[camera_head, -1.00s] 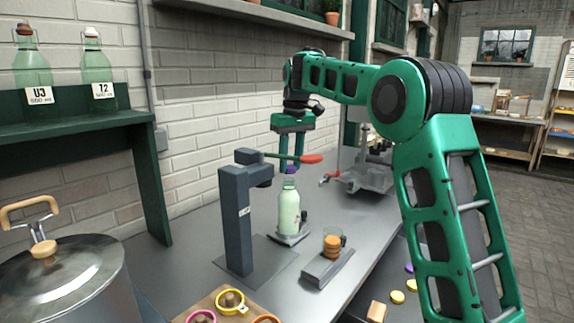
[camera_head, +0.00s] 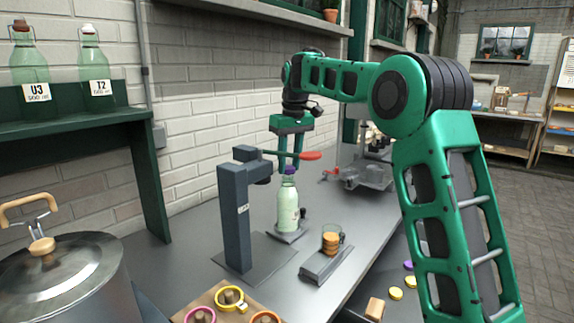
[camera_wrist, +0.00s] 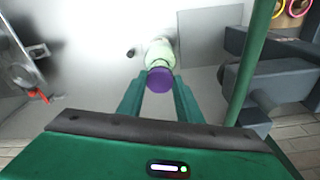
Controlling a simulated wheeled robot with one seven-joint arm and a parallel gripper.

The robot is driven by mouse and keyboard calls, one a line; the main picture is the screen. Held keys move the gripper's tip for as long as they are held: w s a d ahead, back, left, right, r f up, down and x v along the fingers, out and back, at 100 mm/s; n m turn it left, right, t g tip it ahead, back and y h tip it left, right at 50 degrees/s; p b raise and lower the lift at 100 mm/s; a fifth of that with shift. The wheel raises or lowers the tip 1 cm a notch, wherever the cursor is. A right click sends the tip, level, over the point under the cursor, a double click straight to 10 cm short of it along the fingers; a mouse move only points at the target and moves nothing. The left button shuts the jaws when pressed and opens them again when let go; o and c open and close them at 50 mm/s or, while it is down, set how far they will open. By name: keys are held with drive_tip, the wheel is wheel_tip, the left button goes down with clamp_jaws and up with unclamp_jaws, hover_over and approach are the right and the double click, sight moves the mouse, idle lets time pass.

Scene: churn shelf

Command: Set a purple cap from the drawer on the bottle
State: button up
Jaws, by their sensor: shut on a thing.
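A pale green bottle (camera_head: 288,207) stands upright on a small grey stand on the bench, right of the dark capping press (camera_head: 236,215). My gripper (camera_head: 290,171) points down directly over the bottle. It is shut on a purple cap (camera_head: 290,170), which sits between the fingertips at the bottle's mouth. In the wrist view the purple cap (camera_wrist: 160,79) covers the top of the bottle (camera_wrist: 160,51), between my two green fingers. I cannot tell whether the cap touches the bottle's rim. The drawer (camera_head: 381,308) is partly visible at the lower right, with purple and yellow caps; my arm hides some of it.
The press's red-tipped lever (camera_head: 305,155) reaches out close beside my fingers. A glass with orange-brown discs (camera_head: 332,240) stands on a grey block to the right. A large steel pot (camera_head: 60,275) stands at lower left, and a board with coloured rings (camera_head: 230,298) lies at the front.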

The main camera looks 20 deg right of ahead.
drive_tip(key=shift+f, duration=0.15)
drive_tip(key=shift+f, duration=0.3)
drive_tip(key=shift+f, duration=0.25)
idle(0.6)
drive_tip(key=o, duration=1.1)
drive_tip(key=shift+r, duration=0.1)
drive_tip(key=shift+c, duration=0.7)
drive_tip(key=shift+w+r, duration=0.1)
drive_tip(key=shift+r, duration=3.3)
